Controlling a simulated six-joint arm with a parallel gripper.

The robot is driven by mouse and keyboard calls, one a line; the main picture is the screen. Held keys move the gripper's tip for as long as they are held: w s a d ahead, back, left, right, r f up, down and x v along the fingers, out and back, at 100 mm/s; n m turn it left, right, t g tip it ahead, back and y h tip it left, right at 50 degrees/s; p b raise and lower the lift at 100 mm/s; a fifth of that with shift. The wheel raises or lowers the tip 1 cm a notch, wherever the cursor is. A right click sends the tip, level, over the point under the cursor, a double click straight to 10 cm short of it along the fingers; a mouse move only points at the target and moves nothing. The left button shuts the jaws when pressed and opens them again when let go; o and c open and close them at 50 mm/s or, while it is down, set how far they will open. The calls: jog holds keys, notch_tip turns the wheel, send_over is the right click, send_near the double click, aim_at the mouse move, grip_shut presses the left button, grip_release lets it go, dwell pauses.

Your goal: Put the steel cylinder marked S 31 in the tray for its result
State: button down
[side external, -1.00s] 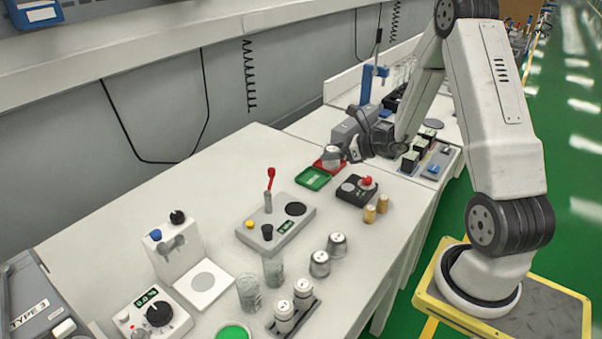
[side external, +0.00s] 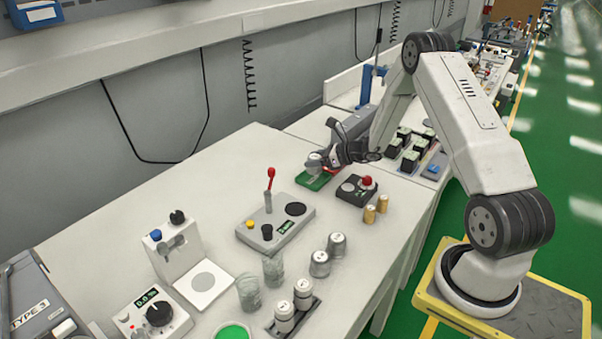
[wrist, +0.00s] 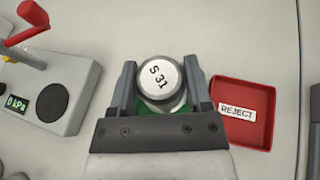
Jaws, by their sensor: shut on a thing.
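The steel cylinder marked S 31 (wrist: 160,82) is between the two fingers of my gripper (wrist: 159,88) in the wrist view, with its marked top facing the camera. My gripper is shut on it. In the side view my gripper (side external: 322,162) holds the cylinder (side external: 314,160) over the green tray (side external: 312,182). In the wrist view only slivers of the green tray (wrist: 118,104) show beside the cylinder; its label is hidden. The red tray marked REJECT (wrist: 240,88) lies just to the right and looks empty. I cannot tell whether the cylinder touches the green tray.
A grey tester (side external: 275,225) with a red lever and a display reading 0 kPa stands left of the trays. A dark box with a red button (side external: 357,190) and two brass cylinders (side external: 375,209) stand nearby. Several steel cylinders stand towards the front.

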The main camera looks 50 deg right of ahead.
jog(key=shift+w+d+f, duration=0.1)
jog(key=shift+w+f, duration=0.2)
jog(key=shift+f, duration=1.5)
jog(key=shift+f, duration=0.1)
grip_release()
jog(key=shift+s, duration=0.1)
jog(key=shift+s+d+r, duration=0.2)
jog(key=shift+s+r, duration=0.1)
jog(key=shift+s, duration=0.15)
jog(key=v, duration=1.1)
jog(key=shift+a, duration=0.1)
